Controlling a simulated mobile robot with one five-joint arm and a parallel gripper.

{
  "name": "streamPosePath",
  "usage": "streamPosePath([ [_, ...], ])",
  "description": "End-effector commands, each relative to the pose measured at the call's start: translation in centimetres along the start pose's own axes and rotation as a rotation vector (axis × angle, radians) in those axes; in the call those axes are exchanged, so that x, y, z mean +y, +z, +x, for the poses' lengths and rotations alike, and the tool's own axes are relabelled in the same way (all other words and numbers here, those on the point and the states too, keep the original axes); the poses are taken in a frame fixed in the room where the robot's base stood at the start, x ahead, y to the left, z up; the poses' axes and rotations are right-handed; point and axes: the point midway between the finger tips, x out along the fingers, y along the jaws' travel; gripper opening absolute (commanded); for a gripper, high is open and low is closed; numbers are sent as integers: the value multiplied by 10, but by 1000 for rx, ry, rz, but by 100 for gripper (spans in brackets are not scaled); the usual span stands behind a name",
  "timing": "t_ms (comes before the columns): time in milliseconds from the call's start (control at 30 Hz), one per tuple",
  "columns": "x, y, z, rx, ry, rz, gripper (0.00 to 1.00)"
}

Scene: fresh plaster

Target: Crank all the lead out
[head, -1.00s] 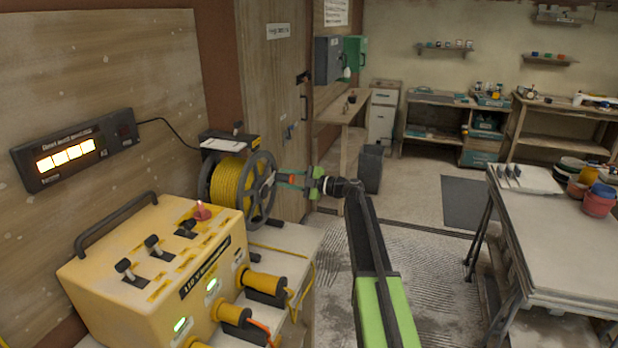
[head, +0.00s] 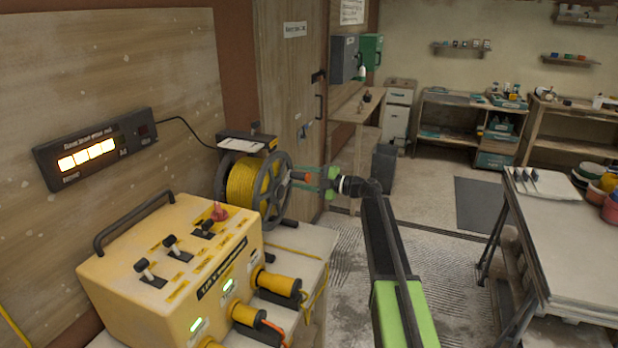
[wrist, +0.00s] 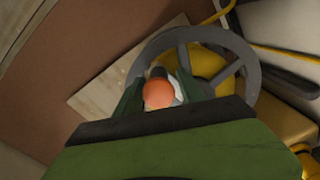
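A cable reel with yellow lead (head: 243,181) wound on its drum stands on the bench by the wall. Its grey wheel rim (head: 284,208) faces right. The reel also shows in the wrist view (wrist: 204,62). An orange crank knob (wrist: 158,93) sticks out from the wheel toward my gripper (head: 306,178). The dark green fingers (wrist: 160,78) stand on either side of the knob. A pale gap shows between the knob and the right finger; contact on the left is unclear. Much lead is still on the drum.
A yellow power box (head: 165,270) with switches and plugs stands in front of the reel. A wall display (head: 95,149) shows several lit bars. A work table (head: 570,235) is at the right. The floor between is clear.

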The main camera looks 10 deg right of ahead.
Motion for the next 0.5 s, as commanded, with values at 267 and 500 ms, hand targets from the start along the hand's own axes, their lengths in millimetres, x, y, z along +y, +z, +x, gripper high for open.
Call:
streamPosePath([
  [267, 1, 0, 0, -1, 3, 2, 47],
  [500, 1, 0, -41, -4, 4, 3, 47],
])
